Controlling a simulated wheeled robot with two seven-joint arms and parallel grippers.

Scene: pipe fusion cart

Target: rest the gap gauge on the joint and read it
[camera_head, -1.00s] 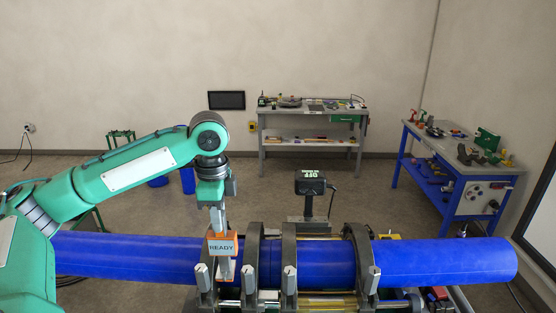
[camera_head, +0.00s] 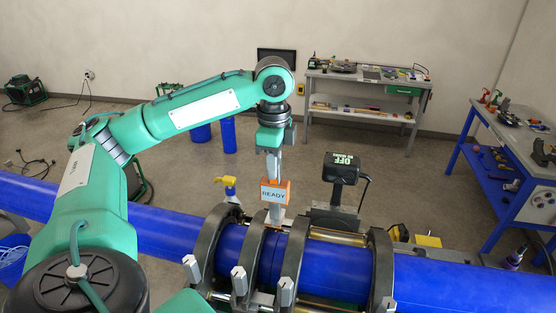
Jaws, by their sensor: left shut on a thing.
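The gap gauge (camera_head: 273,192) is an orange block with a pale screen that reads READY and a grey foot below. My left gripper (camera_head: 273,172) is shut on it from above and holds it upright. Its foot shows at the top of the blue pipe (camera_head: 335,270), between two middle clamp rings of the fusion cart. I cannot tell whether it touches the pipe. The joint lies around there, partly hidden by the dark clamp rings (camera_head: 292,262). My right gripper is not in view.
A black display (camera_head: 341,168) reading OFF stands behind the pipe. A yellow-handled item (camera_head: 230,186) shows left of the gauge. A grey workbench (camera_head: 360,84) stands at the back and a blue-framed one (camera_head: 510,165) at the right. Open floor lies between.

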